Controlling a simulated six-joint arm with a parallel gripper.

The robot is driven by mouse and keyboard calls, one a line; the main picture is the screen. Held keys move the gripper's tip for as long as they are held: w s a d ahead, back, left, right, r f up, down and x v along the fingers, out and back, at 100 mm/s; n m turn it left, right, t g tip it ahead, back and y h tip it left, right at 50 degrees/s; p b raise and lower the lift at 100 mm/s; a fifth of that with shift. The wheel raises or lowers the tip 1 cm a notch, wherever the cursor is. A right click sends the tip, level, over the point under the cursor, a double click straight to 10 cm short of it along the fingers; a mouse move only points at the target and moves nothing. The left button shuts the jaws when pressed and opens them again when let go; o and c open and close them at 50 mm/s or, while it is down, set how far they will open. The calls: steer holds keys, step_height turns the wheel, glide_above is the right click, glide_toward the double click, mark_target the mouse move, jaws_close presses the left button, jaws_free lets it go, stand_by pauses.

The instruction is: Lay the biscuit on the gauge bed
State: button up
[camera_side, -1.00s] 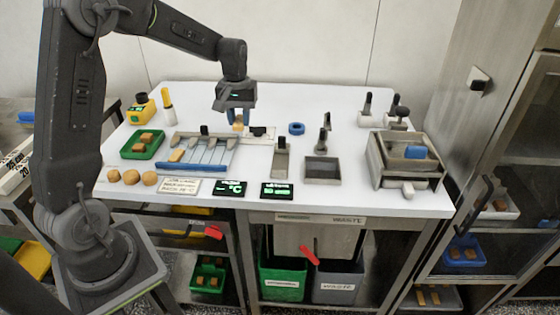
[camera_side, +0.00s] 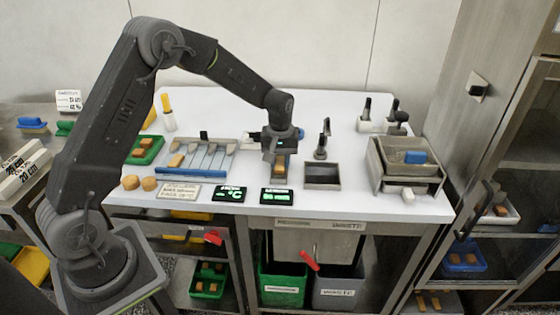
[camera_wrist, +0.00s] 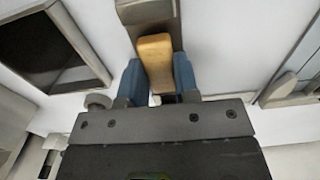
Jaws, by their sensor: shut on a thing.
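An orange-brown oblong biscuit (camera_wrist: 155,58) is between the blue fingers of my gripper (camera_wrist: 157,82) in the wrist view. The fingers touch its two long sides, and its far end sticks out past them. In the side view my gripper (camera_side: 279,171) points down over the middle of the table, with a bit of the biscuit (camera_side: 279,168) showing. A narrow grey metal plate (camera_wrist: 146,12) lies beyond the biscuit in the wrist view and looks like the gauge bed. My gripper hides most of it in the side view. I cannot tell whether the biscuit touches it.
A grey open tray (camera_side: 322,174) stands to the right. A rack of sloped lanes with a blue front bar (camera_side: 190,171) is to the left, beside a green tray (camera_side: 145,151). Two displays (camera_side: 276,196) (camera_side: 229,194) stand in front. A larger metal box (camera_side: 405,178) is further right.

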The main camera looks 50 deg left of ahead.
mark_target(280, 162)
steer(key=shift+f, duration=0.25)
steer(key=o, duration=0.7)
steer(key=shift+o, duration=0.2)
step_height(280, 162, up, 12)
steer(key=s+d+r+m+t, duration=0.3)
steer(key=s+d+r+m, duration=0.15)
steer(key=s+r, duration=0.7)
steer(key=s+d+f+m+t, duration=0.1)
steer(key=s+d+m, duration=0.1)
steer(key=s, duration=0.6)
steer(key=s+d+f+m+t, duration=0.1)
steer(key=s+d+m, duration=0.1)
steer(key=s, duration=0.6)
steer(key=shift+s+f+t, duration=0.15)
steer(key=shift+f+t, duration=0.05)
steer(key=shift+t, duration=0.1)
steer(key=shift+m, duration=0.25)
